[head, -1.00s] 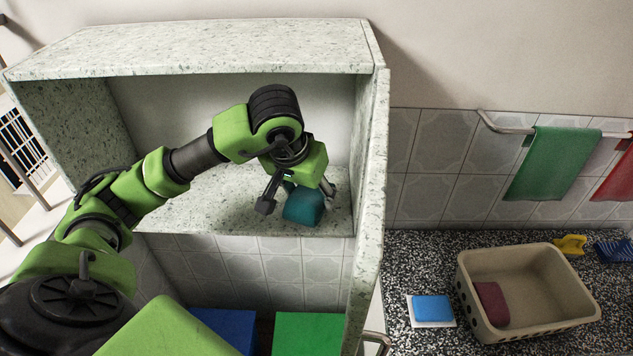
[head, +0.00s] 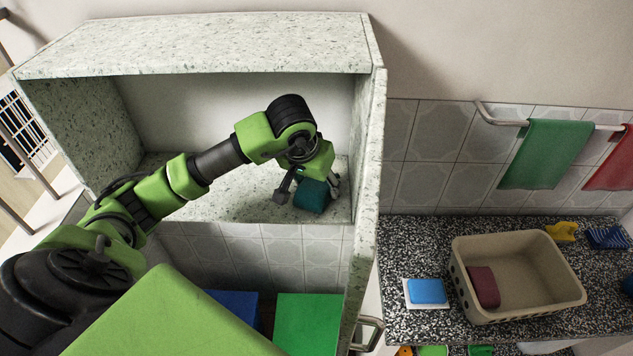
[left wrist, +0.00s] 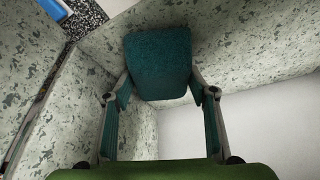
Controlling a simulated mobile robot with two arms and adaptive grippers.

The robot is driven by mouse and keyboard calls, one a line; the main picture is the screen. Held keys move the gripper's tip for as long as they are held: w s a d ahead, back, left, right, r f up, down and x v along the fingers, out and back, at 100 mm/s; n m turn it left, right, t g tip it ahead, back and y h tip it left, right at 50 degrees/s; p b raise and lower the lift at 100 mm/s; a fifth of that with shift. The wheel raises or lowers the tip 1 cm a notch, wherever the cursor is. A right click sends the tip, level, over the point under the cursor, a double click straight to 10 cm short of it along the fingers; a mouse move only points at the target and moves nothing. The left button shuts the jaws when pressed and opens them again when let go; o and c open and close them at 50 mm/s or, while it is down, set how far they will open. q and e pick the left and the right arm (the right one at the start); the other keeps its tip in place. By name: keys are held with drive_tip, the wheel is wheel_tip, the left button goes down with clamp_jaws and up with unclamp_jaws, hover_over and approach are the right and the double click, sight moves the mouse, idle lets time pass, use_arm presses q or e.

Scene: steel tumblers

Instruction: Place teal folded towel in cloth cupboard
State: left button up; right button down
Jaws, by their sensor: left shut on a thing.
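The teal folded towel (head: 312,196) is inside the open cupboard (head: 222,202), over the right part of its shelf. My left gripper (head: 306,190) is shut on the towel, with a finger on each side. In the left wrist view the towel (left wrist: 158,66) sits between the two fingertips (left wrist: 158,92), with speckled cupboard panels around it. I cannot tell whether the towel's underside touches the shelf. My right gripper is not in view.
The cupboard's right side wall (head: 367,190) stands close to the gripper. The shelf's left part is bare. A blue block (head: 236,307) and a green block (head: 307,318) lie below. A beige basket (head: 520,275) and a blue sponge (head: 427,291) are on the counter at right.

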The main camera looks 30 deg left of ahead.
use_arm(q)
drive_tip(key=shift+f, duration=0.15)
drive_tip(key=o, duration=0.9)
drive_tip(key=shift+o, duration=0.9)
drive_tip(key=shift+r, duration=0.3)
drive_tip(key=b+v, duration=0.3)
drive_tip(key=v, duration=0.7)
drive_tip(key=shift+s+b, duration=0.1)
drive_tip(key=shift+b, duration=0.2)
drive_tip(key=shift+v, duration=0.85)
